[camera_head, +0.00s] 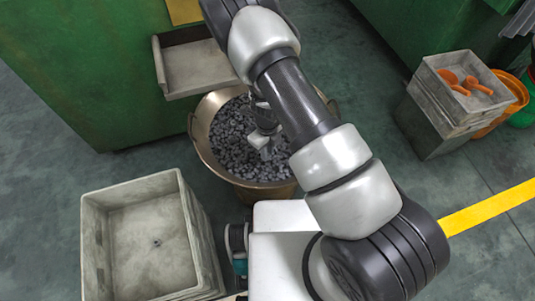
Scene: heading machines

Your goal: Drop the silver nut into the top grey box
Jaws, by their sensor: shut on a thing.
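My gripper (264,143) is low over the nuts inside a round metal pan (201,147). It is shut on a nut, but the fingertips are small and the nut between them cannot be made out. The pan holds a heap of many grey, silvery nuts (233,135). A worn grey box (188,225) stands at the lower left, apart from the gripper, open at the top and seemingly stacked on another. One small dark piece (156,242) lies on its floor.
A green machine (75,60) with a grey chute (196,68) stands behind the pan. At the right, a grey box (440,98) with orange tools (462,84) sits on another box, beside an orange bucket (515,90). A yellow line (490,207) crosses the floor.

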